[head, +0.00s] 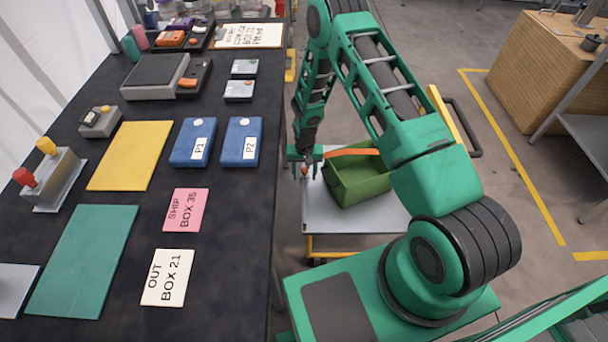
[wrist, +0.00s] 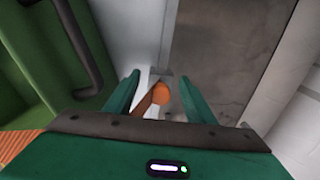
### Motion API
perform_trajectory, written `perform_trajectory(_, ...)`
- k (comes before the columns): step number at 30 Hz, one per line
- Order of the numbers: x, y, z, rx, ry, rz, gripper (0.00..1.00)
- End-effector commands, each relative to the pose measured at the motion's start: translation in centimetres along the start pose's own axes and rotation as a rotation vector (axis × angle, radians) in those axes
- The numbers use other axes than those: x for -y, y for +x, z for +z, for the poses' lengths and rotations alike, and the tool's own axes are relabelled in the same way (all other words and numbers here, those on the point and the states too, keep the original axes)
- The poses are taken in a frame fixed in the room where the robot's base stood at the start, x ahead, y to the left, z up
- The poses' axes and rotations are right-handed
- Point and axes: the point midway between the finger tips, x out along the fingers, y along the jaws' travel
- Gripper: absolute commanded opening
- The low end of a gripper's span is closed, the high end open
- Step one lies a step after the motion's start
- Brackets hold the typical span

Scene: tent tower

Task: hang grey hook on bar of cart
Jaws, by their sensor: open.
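The cart (head: 318,218) has a grey top and yellow frame parts and stands right of the dark table. My gripper (head: 304,160) points down at the cart's left edge. In the wrist view my gripper (wrist: 159,82) is open, its two green fingers apart. Between and beyond them is a small piece with an orange rounded end (wrist: 162,95) and a pale grey part; it may be the grey hook, but its shape is unclear. I cannot tell whether it touches a bar. A dark bar with a yellow post (head: 465,128) shows behind my arm.
A green open box (head: 358,180) with an orange strap stands on the cart, close to my gripper. The table (head: 235,195) edge runs along the left, holding blue boxes (head: 240,142), cards and mats. Floor is open to the right; a wooden crate (head: 545,75) stands at upper right.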

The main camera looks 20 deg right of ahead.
Motion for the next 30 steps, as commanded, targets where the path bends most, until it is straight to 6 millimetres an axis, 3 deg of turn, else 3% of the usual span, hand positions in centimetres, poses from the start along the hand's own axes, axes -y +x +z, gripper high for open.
perform_trajectory(5, 0.0, -1.1, -0.1, -0.002, 0.000, -0.001, 0.50)
perform_trajectory(21, 0.0, -9.7, -0.1, 0.000, 0.000, 0.000, 0.50)
perform_trajectory(30, 0.0, -10.7, -0.1, 0.001, 0.000, 0.000, 0.50)
